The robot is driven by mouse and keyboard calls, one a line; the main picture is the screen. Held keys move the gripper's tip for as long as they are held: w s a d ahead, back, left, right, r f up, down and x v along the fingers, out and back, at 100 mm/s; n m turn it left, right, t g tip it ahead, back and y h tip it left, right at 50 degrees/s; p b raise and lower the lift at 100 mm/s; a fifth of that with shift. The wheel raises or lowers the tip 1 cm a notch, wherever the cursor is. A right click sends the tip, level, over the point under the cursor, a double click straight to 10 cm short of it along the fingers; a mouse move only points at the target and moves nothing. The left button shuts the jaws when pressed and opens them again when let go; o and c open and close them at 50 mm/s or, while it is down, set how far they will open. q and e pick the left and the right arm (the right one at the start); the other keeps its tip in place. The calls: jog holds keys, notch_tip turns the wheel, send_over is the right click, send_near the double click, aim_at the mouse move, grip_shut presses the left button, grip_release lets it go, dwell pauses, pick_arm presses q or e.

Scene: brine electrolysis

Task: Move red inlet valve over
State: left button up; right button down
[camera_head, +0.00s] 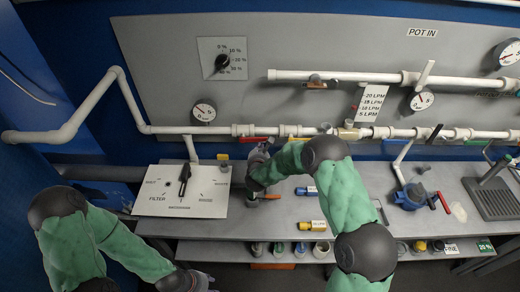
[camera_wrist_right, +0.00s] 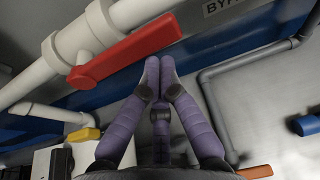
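The red inlet valve handle (camera_head: 252,140) sits on the white pipe along the wall, right of the lower left gauge. In the right wrist view the red handle (camera_wrist_right: 125,48) is large, slanting up to the right from its white fitting. My right gripper (camera_head: 262,152) is just below the handle in the head view. In the wrist view its purple fingers (camera_wrist_right: 158,66) meet at the tips with nothing visible between them. The tips are near the handle's lower edge; contact cannot be told. My left gripper (camera_head: 203,279) shows only partly at the bottom edge, its fingers unclear.
A yellow handle (camera_wrist_right: 84,134) lies to the lower left in the wrist view. A tilted white selector panel (camera_head: 200,203) stands left of my right gripper. Yellow and blue labelled cylinders (camera_head: 311,226) lie on the grey bench. A blue valve (camera_head: 408,197) stands farther right.

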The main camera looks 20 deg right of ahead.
aim_at(261, 140)
jog(key=shift+d+r+n+b, duration=0.1)
jog(key=shift+r+n+b, duration=0.4)
notch_tip(261, 140, up, 2)
jog(key=shift+n+h+b, duration=0.9)
jog(key=shift+n+b, duration=0.1)
jog(key=shift+n, duration=0.1)
jog(key=r+n+h+b, duration=0.1)
jog(key=a+r+n+b, duration=0.1)
jog(key=n, duration=0.1)
jog(key=shift+w+r+h, duration=0.2)
jog(key=shift+r+h, duration=0.2)
jog(key=a+r+n+b, duration=0.1)
jog(key=n, duration=0.1)
jog(key=a+r+n+h+b, duration=0.1)
jog(key=n+b, duration=0.1)
jog(key=w+a+r+n+h+b, duration=0.1)
jog(key=n, duration=0.1)
jog(key=shift+a+r+t+b, duration=0.15)
jog(key=shift+a+t+b, duration=0.25)
jog(key=shift+a, duration=0.1)
